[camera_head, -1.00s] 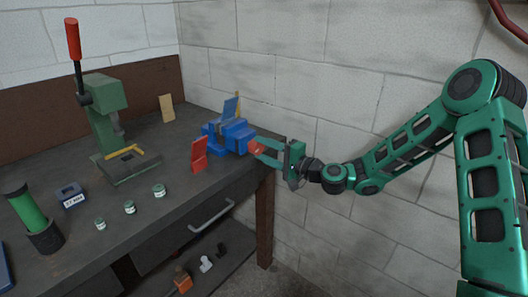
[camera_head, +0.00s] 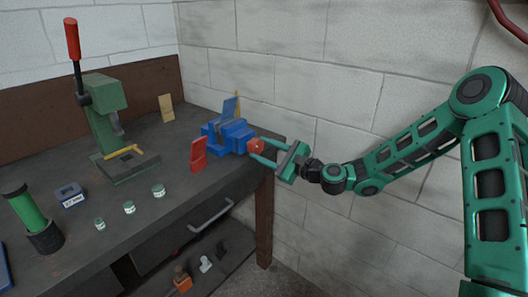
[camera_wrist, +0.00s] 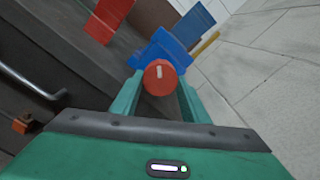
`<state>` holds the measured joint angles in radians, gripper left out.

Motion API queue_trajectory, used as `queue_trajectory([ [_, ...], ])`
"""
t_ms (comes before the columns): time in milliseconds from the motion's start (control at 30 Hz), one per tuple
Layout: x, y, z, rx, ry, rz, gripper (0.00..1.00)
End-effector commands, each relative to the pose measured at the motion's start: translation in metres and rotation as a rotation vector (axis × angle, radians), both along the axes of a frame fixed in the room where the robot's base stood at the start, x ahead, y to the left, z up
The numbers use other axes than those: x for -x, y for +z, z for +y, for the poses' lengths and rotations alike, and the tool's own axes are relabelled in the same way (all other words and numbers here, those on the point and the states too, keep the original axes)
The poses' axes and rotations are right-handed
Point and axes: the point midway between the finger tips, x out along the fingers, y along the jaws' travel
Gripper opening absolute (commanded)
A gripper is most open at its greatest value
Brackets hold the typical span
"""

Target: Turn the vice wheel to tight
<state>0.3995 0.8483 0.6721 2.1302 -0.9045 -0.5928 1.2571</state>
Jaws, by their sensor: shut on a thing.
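The blue vice (camera_head: 229,136) sits at the right end of the bench; it also shows in the wrist view (camera_wrist: 163,53). Its red wheel (camera_head: 256,146) faces right, towards my arm. In the wrist view the round red wheel (camera_wrist: 160,77) carries a short white mark that stands nearly upright in the picture. My gripper (camera_head: 259,149) is shut on the wheel, with one green finger on each side of it. The wheel hides part of the vice behind it in the wrist view.
A red plate (camera_head: 198,155) stands just in front of the vice, and a blue plate (camera_head: 230,108) behind it. A green press (camera_head: 104,128), small jars (camera_head: 129,207) and a green cylinder (camera_head: 27,212) stand further left. The block wall is close behind my gripper.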

Motion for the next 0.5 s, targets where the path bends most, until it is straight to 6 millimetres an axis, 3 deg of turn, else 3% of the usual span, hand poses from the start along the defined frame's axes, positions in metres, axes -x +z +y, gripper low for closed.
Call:
queue_trajectory([
  [500,0.0008,-0.0061,-0.0018,-0.290,-0.004,0.387,0.19],
])
